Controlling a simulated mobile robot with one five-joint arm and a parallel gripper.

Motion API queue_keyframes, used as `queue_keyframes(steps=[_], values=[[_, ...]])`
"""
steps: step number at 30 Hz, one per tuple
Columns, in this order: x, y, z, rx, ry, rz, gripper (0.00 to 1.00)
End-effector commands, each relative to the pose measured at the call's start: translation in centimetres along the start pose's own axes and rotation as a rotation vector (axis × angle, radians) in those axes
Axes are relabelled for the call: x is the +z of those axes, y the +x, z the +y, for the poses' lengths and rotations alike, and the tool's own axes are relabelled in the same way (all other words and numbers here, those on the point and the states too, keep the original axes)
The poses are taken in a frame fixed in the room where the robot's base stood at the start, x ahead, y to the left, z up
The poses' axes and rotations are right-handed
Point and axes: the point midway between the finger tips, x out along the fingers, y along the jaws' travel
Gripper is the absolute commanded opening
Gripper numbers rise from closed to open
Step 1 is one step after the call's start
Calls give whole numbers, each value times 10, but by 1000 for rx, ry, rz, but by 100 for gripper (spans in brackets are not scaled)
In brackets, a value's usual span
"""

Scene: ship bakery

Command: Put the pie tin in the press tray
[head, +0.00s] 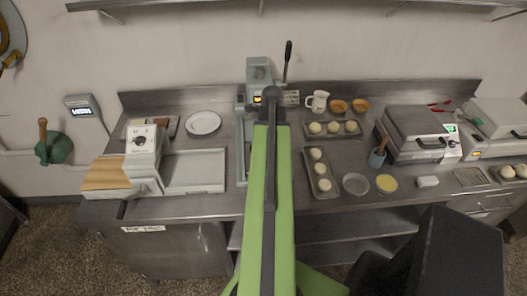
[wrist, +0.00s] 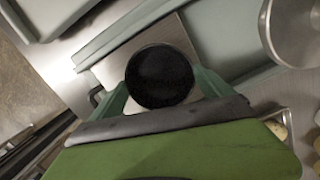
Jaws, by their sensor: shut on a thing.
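In the wrist view my gripper (wrist: 160,92) has its two green fingers closed on either side of a dark round tin, the pie tin (wrist: 160,75). Under and behind it lies a bare steel plate with grey-green rails, apparently the press tray (wrist: 118,68). The tin overlaps this plate in the picture; I cannot tell whether it touches it. In the head view the press (head: 259,70), with its dark-knobbed lever, stands at the back of the counter. My green arm reaches to it and hides the gripper and tin there.
A round steel part (wrist: 292,28) sits at the wrist view's upper right. A white plate (head: 203,123) and a machine (head: 140,160) stand left.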

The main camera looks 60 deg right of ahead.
Motion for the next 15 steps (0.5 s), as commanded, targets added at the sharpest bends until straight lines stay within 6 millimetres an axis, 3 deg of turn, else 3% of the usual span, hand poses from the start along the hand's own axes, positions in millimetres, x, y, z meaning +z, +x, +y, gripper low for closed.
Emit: queue_keyframes(steps=[15], values=[[-1,13,0,-3,-2,1,51]])
